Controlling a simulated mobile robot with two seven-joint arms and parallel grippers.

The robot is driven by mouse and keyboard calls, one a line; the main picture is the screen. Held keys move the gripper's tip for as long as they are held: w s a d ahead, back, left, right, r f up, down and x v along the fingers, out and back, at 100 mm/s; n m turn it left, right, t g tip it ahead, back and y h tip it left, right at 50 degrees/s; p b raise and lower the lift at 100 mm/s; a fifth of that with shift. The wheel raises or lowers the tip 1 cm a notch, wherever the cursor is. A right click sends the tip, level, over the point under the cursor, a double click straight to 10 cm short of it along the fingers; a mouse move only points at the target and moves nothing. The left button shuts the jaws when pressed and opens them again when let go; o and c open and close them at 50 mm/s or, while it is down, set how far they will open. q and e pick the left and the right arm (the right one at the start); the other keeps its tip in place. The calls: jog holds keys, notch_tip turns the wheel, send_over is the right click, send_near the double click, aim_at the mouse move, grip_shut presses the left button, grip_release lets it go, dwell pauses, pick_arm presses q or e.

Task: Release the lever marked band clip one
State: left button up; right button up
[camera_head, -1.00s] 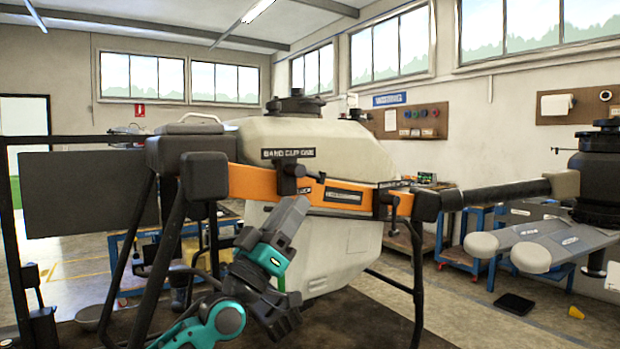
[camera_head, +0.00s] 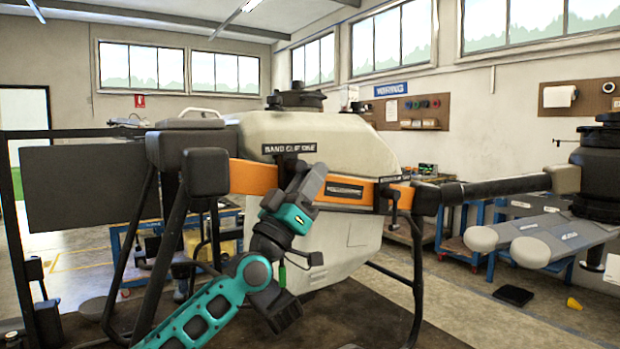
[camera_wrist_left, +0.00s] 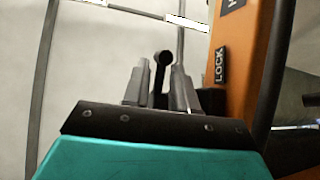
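The label reading BAND CLIP ONE (camera_head: 289,148) is on the pale tank, just above the orange band (camera_head: 252,177). My left gripper (camera_head: 310,174) is raised in front of the band below this label and hides most of the clip in the head view. In the left wrist view, the dark round-ended lever (camera_wrist_left: 163,60) stands between the two grey fingers of my left gripper (camera_wrist_left: 162,82). The fingers are apart, one on each side of the lever, with a narrow gap showing. A LOCK label (camera_wrist_left: 220,65) is on the band to the right. My right gripper is not in view.
The pale drone tank (camera_head: 335,235) stands behind the band. A second clip (camera_head: 392,195) is further right on the band. A black frame leg (camera_head: 160,255) rises left of my left arm. A dark drone arm (camera_head: 495,190) extends right.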

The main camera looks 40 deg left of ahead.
pick_arm(q)
grip_shut()
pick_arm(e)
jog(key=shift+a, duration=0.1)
